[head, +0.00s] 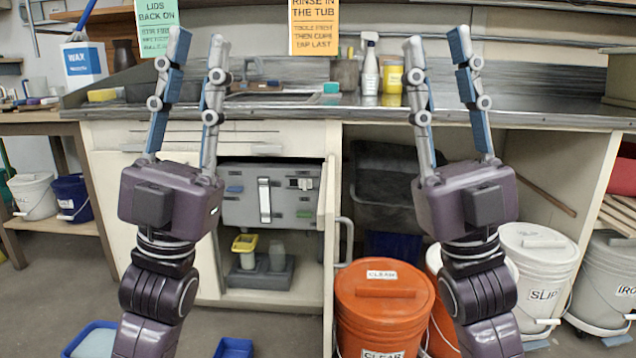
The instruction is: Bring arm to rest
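My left gripper (200,62) is raised in front of the left part of the sink counter, fingers pointing up. Its fingers are apart with nothing between them. My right gripper (439,60) is raised in the same way further right, also with fingers apart and empty. Both arms come up from the bottom of the head view, and neither gripper visibly touches anything. The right gripper and arm hide part of the counter front and part of the buckets below.
Orange bucket (385,312) labelled CLEAR, white SLIP bucket (541,265) and grey bucket (604,281) stand low at right. A spray bottle (370,68) and yellow jar (392,78) stand on the counter (300,113). Blue tubs (233,348) sit on the floor. The cabinet below is open.

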